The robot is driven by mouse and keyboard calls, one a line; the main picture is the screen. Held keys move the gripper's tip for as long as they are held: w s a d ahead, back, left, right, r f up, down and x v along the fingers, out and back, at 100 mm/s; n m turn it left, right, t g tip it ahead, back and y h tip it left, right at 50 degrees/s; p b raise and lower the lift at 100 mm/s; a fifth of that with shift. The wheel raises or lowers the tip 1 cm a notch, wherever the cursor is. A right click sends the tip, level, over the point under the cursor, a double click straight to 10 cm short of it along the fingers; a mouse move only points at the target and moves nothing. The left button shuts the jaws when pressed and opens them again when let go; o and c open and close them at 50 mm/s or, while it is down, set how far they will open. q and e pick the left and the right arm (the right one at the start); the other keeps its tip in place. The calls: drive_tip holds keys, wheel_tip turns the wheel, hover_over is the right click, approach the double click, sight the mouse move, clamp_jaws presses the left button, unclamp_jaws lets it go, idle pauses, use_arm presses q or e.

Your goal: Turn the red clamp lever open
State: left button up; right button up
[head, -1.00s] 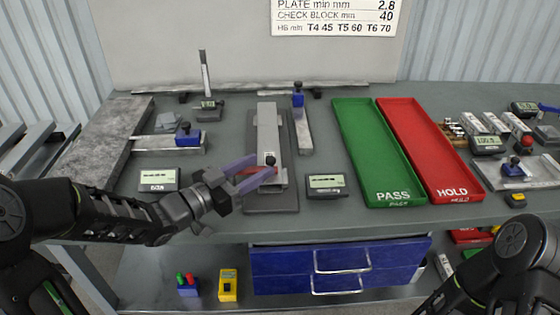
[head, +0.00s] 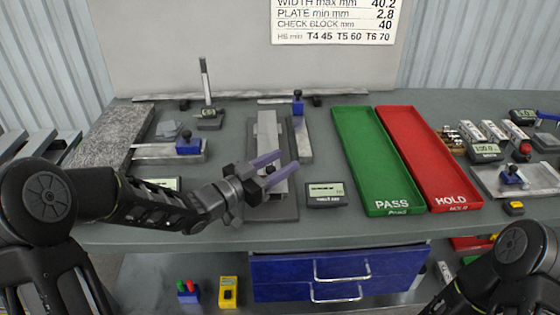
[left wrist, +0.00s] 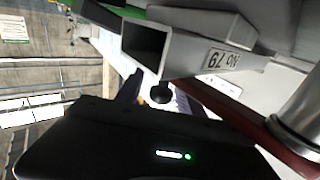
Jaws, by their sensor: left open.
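The red clamp lever (left wrist: 240,118) shows in the left wrist view as a red bar running from the middle to the lower right, beside a silver post (left wrist: 303,110). A black knob (left wrist: 160,93) shows near the middle of that view. In the head view my left gripper and its fingers cover most of the clamp, and I cannot make out the lever. My left gripper (head: 283,164) is open, its purple fingers over the near end of the grey fixture (head: 272,212). I cannot tell whether they touch the lever. My right gripper is out of view.
A square metal tube (left wrist: 190,55) lies on the fixture. A grey display (head: 326,194) stands just right of it. The green PASS tray (head: 374,170) and red HOLD tray (head: 440,180) lie further right. A granite slab (head: 105,140) is at left.

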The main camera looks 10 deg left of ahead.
use_arm(q)
clamp_jaws()
idle(0.5)
idle(1.0)
